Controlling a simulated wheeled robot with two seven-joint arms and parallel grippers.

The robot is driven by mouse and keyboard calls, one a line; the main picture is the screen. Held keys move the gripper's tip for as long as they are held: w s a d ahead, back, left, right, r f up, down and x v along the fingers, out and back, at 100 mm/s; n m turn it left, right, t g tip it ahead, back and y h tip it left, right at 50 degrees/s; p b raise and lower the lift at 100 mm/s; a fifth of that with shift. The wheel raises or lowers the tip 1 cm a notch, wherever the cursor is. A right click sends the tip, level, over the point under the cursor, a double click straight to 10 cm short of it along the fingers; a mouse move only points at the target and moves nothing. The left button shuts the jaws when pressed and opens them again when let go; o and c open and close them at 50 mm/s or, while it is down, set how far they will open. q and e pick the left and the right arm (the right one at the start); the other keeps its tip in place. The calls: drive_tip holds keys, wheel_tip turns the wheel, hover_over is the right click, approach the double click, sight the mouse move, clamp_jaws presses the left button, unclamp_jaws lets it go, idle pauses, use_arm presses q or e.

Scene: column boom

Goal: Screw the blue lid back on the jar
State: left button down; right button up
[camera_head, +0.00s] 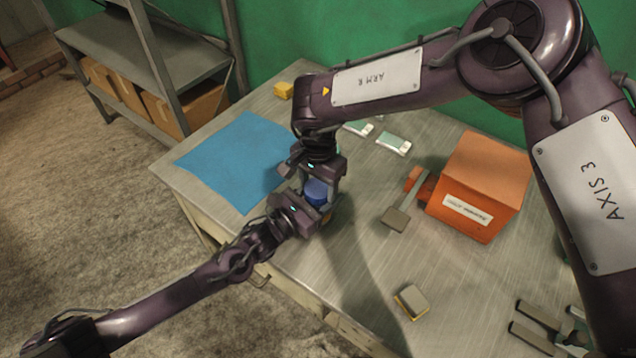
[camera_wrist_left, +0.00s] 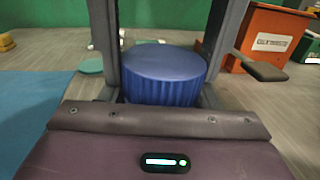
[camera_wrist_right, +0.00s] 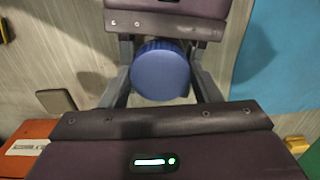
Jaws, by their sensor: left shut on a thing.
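The blue lid (camera_head: 316,191) is a round cap with a ribbed side. It looks level in the left wrist view (camera_wrist_left: 164,75) and its flat top shows in the right wrist view (camera_wrist_right: 160,70). My right gripper (camera_head: 322,188) points down from above, its fingers against both sides of the lid. My left gripper (camera_head: 312,212) comes in from the side, just below the lid, and is shut on the jar. The jar is almost wholly hidden by the lid and grippers; only a small amber patch shows under them in the head view.
A blue mat (camera_head: 232,160) lies at the table's left. An orange box (camera_head: 482,190) stands at the right, with a grey-ended tool (camera_head: 397,217) beside it. A small grey-topped block (camera_head: 411,300) lies near the front. Pale cards (camera_head: 394,144) and a yellow block (camera_head: 284,90) lie behind.

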drive_tip(key=c, duration=0.5)
drive_tip(key=m, duration=0.6)
drive_tip(key=shift+m, duration=0.3)
drive_tip(key=shift+c, duration=0.2)
drive_tip(key=shift+d, duration=0.15)
drive_tip(key=o, duration=1.1)
